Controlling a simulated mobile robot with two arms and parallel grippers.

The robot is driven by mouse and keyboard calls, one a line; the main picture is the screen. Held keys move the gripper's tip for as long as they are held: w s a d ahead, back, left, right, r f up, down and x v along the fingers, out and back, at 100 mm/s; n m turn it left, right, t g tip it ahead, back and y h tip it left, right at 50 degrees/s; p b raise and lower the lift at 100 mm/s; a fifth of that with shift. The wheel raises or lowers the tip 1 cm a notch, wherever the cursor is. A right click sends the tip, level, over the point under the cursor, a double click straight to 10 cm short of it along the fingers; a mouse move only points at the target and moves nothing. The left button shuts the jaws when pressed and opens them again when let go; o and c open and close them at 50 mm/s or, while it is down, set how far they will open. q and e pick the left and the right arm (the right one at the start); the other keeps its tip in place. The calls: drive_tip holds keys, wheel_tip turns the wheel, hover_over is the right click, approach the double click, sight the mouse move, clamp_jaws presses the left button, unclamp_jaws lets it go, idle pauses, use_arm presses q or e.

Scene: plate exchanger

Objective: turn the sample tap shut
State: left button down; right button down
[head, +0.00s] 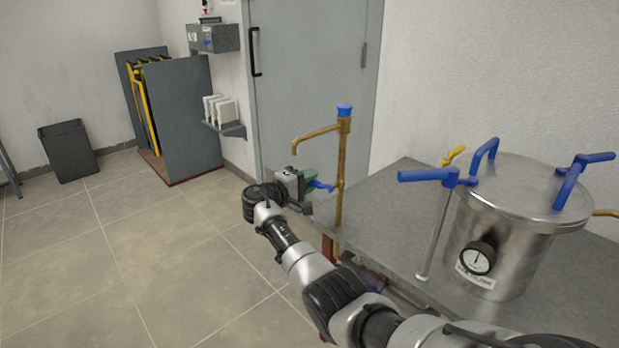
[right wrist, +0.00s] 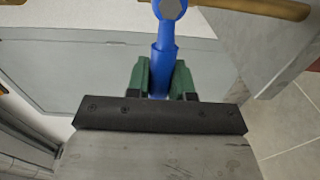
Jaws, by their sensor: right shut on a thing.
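The sample tap is a brass standpipe (head: 342,165) with a spout bending left and a blue cap (head: 344,110) on top. A blue tap lever (head: 323,186) sticks out low on the pipe, toward the left. My right gripper (head: 311,183) is shut on this lever. In the right wrist view, the green fingers of the gripper (right wrist: 161,80) stand on both sides of the blue lever (right wrist: 164,50), whose round end with a bolt meets the brass pipe (right wrist: 255,8). The fingers hide part of the lever. My left gripper is not in view.
A steel vessel (head: 510,235) with blue clamp handles and a gauge (head: 478,259) stands on the grey bench (head: 395,210), right of the tap. A grey door (head: 305,80) is behind. A black bin (head: 68,150) and upright panels (head: 185,120) stand at left. The tiled floor between is clear.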

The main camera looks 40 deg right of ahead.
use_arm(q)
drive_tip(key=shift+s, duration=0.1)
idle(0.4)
use_arm(e)
drive_tip(key=c, duration=1)
unclamp_jaws()
drive_tip(key=shift+f, duration=0.1)
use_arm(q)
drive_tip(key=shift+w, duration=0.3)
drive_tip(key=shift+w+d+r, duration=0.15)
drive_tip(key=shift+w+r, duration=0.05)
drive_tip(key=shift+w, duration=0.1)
use_arm(e)
drive_tip(key=shift+s+a, duration=0.2)
drive_tip(key=shift+a, duration=2.5)
drive_tip(key=shift+s+a, duration=0.2)
drive_tip(key=shift+a, duration=2.45)
